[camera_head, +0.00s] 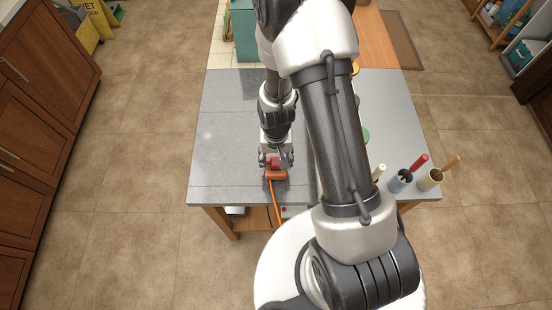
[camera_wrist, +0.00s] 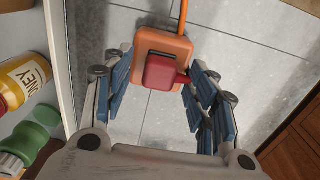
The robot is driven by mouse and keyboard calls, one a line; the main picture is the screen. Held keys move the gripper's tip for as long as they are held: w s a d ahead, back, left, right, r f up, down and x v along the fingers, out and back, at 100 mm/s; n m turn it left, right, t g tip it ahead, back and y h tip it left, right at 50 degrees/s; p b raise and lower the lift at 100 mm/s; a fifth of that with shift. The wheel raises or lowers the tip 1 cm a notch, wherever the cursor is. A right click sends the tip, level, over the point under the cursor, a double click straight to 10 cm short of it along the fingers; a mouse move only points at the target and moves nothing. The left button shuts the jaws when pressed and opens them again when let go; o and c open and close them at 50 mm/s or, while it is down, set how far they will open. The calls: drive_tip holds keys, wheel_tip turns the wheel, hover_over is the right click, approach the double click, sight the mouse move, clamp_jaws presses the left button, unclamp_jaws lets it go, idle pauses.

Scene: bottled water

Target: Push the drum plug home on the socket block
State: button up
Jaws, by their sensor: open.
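The orange socket block (camera_head: 277,175) sits near the front edge of the grey worktop; it also shows in the wrist view (camera_wrist: 148,43). A red plug (camera_wrist: 162,73) with a small stub on its right side stands on the block, and it shows in the head view (camera_head: 273,162). How far it is seated I cannot tell. My gripper (camera_wrist: 160,66) is open, with a blue-padded finger on either side of the plug and space between pads and plug. In the head view my gripper (camera_head: 276,157) points down over the block and partly hides it.
An orange cable (camera_head: 276,205) runs from the block over the front edge. Cups with red and tan handles (camera_head: 401,181) stand at the worktop's right front. In the wrist view a yellow jar (camera_wrist: 22,80) and a green bottle (camera_wrist: 33,135) are at the left. The worktop's left (camera_head: 225,130) is clear.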

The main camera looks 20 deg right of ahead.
wheel_tip(320, 180, up, 12)
idle(0.5)
drive_tip(key=shift+r, duration=0.1)
wheel_tip(320, 180, up, 10)
drive_tip(key=p, duration=0.8)
idle(0.7)
